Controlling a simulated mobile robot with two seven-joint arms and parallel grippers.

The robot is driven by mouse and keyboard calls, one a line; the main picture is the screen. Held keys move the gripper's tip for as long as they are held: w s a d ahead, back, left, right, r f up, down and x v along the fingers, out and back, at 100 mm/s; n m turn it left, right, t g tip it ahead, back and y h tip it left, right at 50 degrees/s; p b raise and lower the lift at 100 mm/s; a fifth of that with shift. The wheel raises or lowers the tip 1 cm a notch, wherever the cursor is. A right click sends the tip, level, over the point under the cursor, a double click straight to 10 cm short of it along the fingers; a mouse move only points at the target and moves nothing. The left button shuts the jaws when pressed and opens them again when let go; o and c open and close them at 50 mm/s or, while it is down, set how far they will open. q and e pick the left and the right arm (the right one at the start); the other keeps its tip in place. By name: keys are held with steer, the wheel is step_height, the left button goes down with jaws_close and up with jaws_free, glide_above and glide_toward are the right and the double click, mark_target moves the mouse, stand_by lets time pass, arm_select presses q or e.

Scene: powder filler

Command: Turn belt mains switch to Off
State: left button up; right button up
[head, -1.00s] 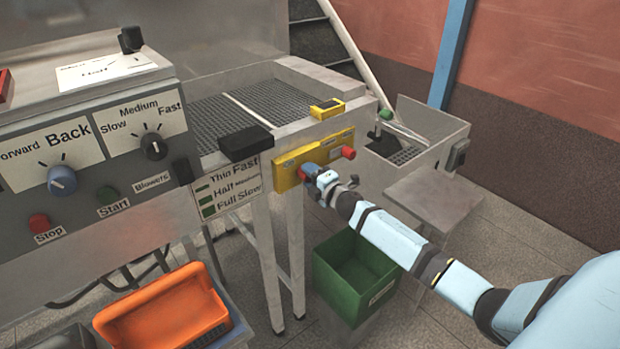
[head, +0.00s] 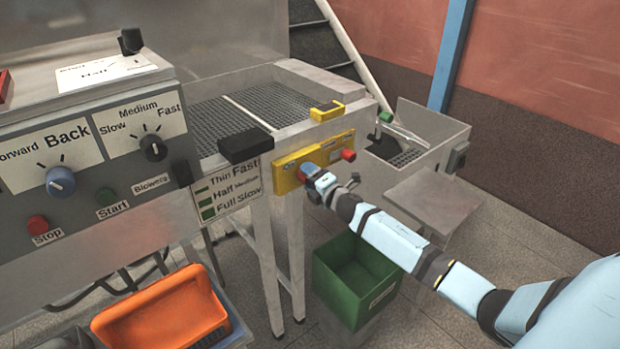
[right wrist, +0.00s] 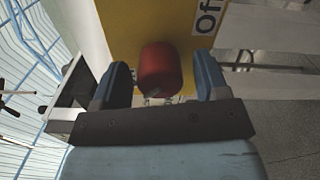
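A yellow switch panel (head: 290,180) is fixed to the end of the metal belt frame. A red knob (right wrist: 162,68) stands out from the yellow plate in the right wrist view, below part of a printed "Off" label (right wrist: 208,17). My right gripper (right wrist: 163,74) is open, with one blue finger on each side of this knob and a visible gap on both sides. In the head view the right gripper (head: 308,172) is at the panel and largely hides the knob. A second red knob (head: 348,155) sits at the panel's right end. My left gripper is not in view.
A yellow-and-black block (head: 326,111) sits on the frame above the panel. A grey control box (head: 95,165) and orange crate (head: 160,310) are at the left; a metal tray (head: 435,200) is at the right.

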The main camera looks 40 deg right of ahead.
steer(key=s+d+b, duration=0.1)
steer(key=s, duration=1.2)
steer(key=shift+s, duration=0.4)
